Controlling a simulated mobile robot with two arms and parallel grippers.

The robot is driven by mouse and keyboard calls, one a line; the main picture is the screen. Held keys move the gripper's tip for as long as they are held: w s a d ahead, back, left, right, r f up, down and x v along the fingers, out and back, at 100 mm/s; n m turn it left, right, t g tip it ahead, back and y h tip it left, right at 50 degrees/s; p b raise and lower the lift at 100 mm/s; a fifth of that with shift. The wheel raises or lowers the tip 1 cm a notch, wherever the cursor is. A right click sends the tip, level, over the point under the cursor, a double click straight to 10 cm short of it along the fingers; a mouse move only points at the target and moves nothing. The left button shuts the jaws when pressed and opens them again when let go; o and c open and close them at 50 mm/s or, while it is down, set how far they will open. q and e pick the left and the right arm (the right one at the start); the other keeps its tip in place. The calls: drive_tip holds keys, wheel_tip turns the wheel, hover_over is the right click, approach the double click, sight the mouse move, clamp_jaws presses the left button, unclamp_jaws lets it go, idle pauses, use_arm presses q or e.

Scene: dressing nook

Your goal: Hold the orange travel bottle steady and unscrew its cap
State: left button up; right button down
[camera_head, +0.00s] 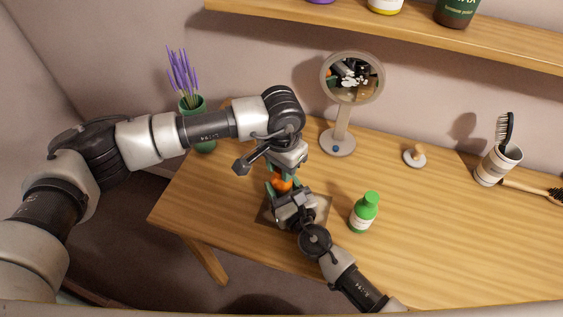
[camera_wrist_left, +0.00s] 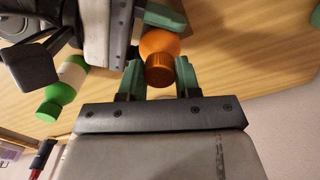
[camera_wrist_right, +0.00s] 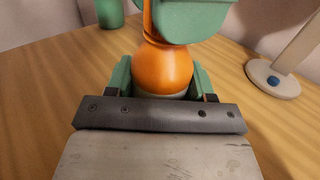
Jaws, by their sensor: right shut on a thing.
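The orange travel bottle (camera_head: 282,184) stands upright near the table's front edge, mostly hidden by my grippers in the head view. My right gripper (camera_head: 291,200) is shut on its lower body; the right wrist view shows the orange shoulder (camera_wrist_right: 162,68) above the green fingers, with a pale band below. My left gripper (camera_head: 283,172) is over the bottle from above. In the left wrist view the ribbed orange cap (camera_wrist_left: 172,73) sits between its green fingers, which are apart; contact with the cap is unclear.
A green bottle (camera_head: 364,212) stands close to the right of the grippers. A round mirror (camera_head: 339,140) stands behind, a lavender pot (camera_head: 203,140) at the back left. A small knobbed object (camera_head: 414,156) and a brush cup (camera_head: 497,164) are to the right. The right front table is clear.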

use_arm(q)
drive_tip(key=c, duration=0.3)
drive_tip(key=n, duration=0.6)
drive_tip(key=shift+n, duration=0.4)
drive_tip(key=n, duration=0.7)
drive_tip(key=shift+n, duration=0.4)
drive_tip(key=n, duration=1.4)
drive_tip(key=shift+r, duration=0.1)
drive_tip(key=n, duration=1.2)
drive_tip(key=shift+n, duration=0.3)
drive_tip(key=n, duration=1.2)
drive_tip(key=shift+n, duration=0.4)
drive_tip(key=shift+s+f, duration=0.1)
drive_tip(key=shift+f, duration=0.2)
